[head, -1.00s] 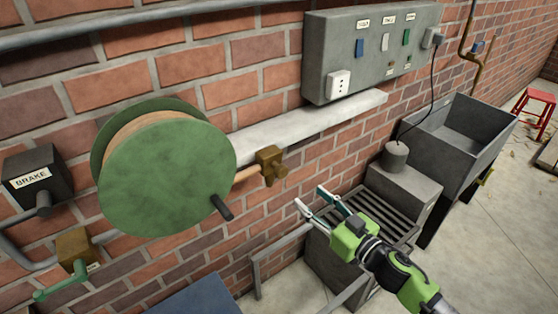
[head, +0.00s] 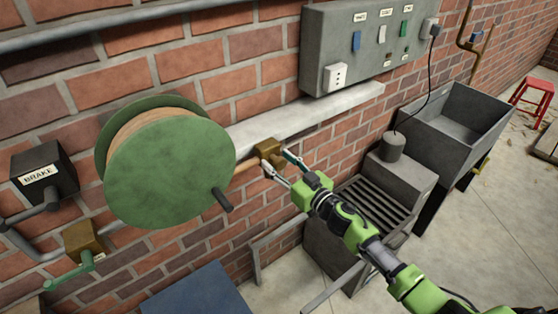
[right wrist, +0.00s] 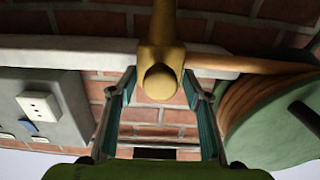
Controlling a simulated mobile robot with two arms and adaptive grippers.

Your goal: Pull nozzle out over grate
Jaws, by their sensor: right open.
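The brass nozzle (head: 268,152) sits at the end of the tan hose, which runs out from the green reel (head: 168,168) on the brick wall. My right gripper (head: 278,158) is open at the nozzle in the head view, its fingers on either side. In the right wrist view the nozzle (right wrist: 160,75) shows between the two open fingertips (right wrist: 160,88); I cannot tell whether they touch it. The grate (head: 372,205) is the slatted top of a grey box on the floor, to the right of and below the nozzle. My left gripper is out of view.
A grey switch panel (head: 368,45) hangs above a pale ledge (head: 305,118). A black brake box (head: 42,175) and a brass valve with a green handle (head: 84,243) are at left. A grey sink (head: 460,125) stands beyond the grate, near a red stool (head: 532,98).

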